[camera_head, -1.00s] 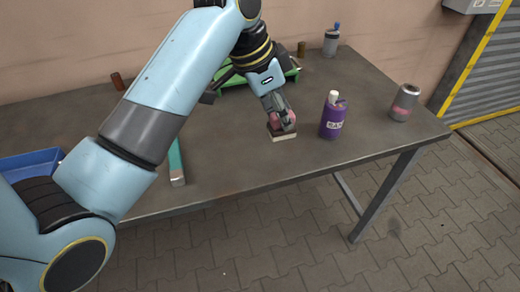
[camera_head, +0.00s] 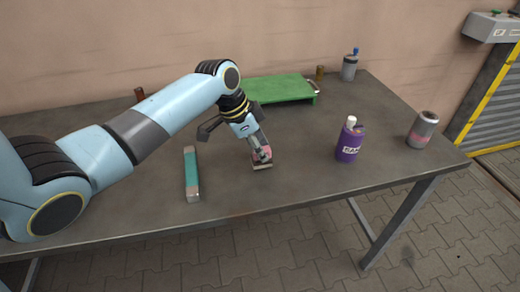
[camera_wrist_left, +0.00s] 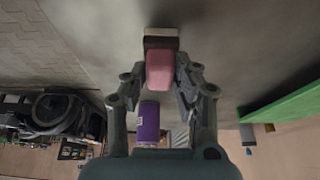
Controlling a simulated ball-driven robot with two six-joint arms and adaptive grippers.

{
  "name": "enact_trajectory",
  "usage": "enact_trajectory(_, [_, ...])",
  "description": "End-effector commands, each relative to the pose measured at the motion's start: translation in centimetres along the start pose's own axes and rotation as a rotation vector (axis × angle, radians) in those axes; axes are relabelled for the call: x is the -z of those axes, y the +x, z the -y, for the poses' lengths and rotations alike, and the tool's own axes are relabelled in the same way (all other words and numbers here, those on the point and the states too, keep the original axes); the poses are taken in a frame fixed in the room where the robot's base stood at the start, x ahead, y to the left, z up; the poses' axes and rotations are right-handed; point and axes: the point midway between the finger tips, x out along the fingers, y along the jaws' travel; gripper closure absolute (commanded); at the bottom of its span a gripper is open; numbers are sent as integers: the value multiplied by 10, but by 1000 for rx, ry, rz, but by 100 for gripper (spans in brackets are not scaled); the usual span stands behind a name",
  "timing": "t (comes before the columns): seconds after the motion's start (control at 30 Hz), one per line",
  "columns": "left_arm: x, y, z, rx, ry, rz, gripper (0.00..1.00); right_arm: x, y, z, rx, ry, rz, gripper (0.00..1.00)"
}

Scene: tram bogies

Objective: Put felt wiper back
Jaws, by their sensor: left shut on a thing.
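The felt wiper has a pink handle and a pale and dark base pad. It shows in the head view (camera_head: 262,165), over the front middle of the table, and in the wrist view (camera_wrist_left: 160,70). My left gripper (camera_head: 259,154) is shut on its pink handle, with a finger on each side and the pad pointing down. I cannot tell whether the pad touches the table or hangs just above it. My right gripper is not in view.
A teal bar (camera_head: 191,173) lies left of the wiper. A purple bottle (camera_head: 349,140) and a grey can (camera_head: 422,129) stand to the right. The grey table (camera_head: 310,185) is clear between wiper and purple bottle.

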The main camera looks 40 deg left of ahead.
Motion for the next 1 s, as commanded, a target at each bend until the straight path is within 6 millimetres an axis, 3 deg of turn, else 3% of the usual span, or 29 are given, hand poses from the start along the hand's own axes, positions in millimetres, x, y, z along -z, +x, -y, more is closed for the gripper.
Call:
enact_trajectory(0.43, [-4, 12, 0, 1, 1, -1, 100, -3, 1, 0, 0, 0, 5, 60])
enact_trajectory(0.47, [-4, 12, 0, 1, 1, 0, 72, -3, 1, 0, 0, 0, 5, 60])
enact_trajectory(0.63, [-4, 11, 0, 0, 1, 0, 50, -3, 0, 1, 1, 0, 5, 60])
enact_trajectory(1.0, [-3, 3, 0, 2, 2, -1, 50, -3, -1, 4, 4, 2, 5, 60])
